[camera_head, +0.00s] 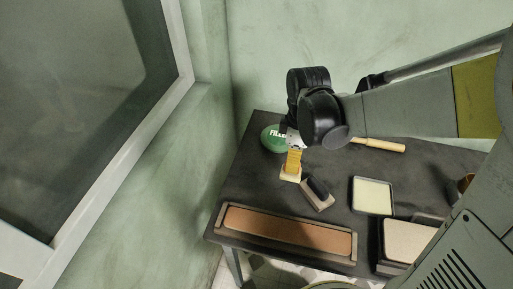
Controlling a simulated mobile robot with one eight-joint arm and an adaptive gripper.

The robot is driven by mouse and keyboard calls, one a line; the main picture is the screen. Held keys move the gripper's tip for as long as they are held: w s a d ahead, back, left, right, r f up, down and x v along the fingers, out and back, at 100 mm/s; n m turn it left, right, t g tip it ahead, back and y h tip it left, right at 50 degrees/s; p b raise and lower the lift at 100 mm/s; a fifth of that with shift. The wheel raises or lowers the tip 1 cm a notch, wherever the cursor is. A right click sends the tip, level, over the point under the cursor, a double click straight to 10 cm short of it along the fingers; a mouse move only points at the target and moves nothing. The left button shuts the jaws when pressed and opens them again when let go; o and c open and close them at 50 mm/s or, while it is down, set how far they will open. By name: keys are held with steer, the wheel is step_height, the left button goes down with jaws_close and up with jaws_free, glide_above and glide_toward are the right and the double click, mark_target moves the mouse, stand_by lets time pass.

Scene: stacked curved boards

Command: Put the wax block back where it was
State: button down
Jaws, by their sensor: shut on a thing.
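My gripper (292,164) points down over the dark table, left of the middle. It is shut on a small pale yellow block, which I take to be the wax block (290,175). The block is at the lower end of the yellow fingers, and they partly hide it. I cannot tell whether it touches the table or hangs just above it. It is close to the left of a dark-topped block with a pale base (317,194).
A green tin (271,140) stands behind my gripper. A long tray with a brown strip (287,229) lies along the front edge. A cream square in a dark tray (373,196), a beige slab (408,240) and a wooden handle (380,145) are to the right. Bare table (243,180) shows at left.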

steer(key=shift+w+a+f+b, duration=0.4)
steer(key=shift+a+f+b, duration=0.4)
steer(key=shift+a+f, duration=0.75)
steer(key=shift+w+a+f+b, duration=0.35)
steer(key=shift+a+f+b, duration=0.4)
steer(key=shift+a+f, duration=0.75)
steer(key=shift+w+a+f+b, duration=0.4)
steer(key=shift+a+f+b, duration=0.4)
steer(key=shift+a+f, duration=0.75)
steer(key=shift+d+f, duration=0.15)
steer(key=shift+f, duration=0.05)
steer(key=shift+f, duration=0.15)
steer(key=c, duration=1.4)
jaws_free()
